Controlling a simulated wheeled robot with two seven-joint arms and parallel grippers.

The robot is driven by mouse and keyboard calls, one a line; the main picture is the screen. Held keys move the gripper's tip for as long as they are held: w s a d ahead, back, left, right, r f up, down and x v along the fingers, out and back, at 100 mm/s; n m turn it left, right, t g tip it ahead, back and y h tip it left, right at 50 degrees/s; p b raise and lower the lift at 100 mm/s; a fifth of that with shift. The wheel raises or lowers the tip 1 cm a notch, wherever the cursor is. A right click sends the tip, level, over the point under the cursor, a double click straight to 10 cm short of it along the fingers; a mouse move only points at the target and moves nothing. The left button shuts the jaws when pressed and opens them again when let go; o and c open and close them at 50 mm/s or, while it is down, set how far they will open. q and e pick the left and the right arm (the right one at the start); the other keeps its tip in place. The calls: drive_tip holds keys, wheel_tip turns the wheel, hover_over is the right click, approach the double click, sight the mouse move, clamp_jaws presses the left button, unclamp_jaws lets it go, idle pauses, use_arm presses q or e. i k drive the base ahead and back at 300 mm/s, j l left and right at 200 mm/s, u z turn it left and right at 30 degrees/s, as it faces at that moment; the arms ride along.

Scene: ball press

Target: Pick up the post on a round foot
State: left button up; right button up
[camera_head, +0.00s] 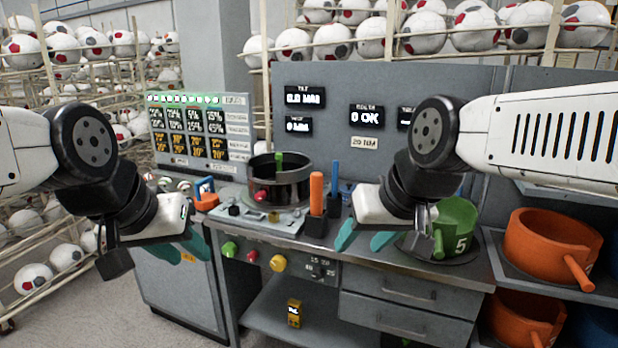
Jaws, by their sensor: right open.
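An orange upright post (316,194) with a dark lower part and a slimmer blue post (334,182) beside it stand on the metal counter, left of my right gripper. I cannot make out a round foot under either one. My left gripper (180,248) hangs at the counter's left front, its teal fingers apart and nothing seen between them. My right gripper (364,238) is open and empty over the counter's front edge, with its teal fingers pointing down. Its white body and black wrist hide part of the counter behind.
A black round pot (293,185) sits on a plate left of the posts. A green ring marked 5 (458,228) stands right of my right gripper. A grey back panel (440,85) rises behind the counter.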

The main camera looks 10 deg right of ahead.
sight(279, 156)
drive_tip(key=i+j+z, duration=0.1)
drive_tip(key=i+j, duration=0.25)
drive_tip(key=i+j+z, duration=0.1)
drive_tip(key=i+j, duration=0.25)
drive_tip(key=j, duration=0.15)
drive_tip(key=i+j+z, duration=0.1)
drive_tip(key=i+j, duration=0.25)
drive_tip(key=i+j+z, duration=0.1)
drive_tip(key=i+j, duration=0.2)
drive_tip(key=j, duration=0.3)
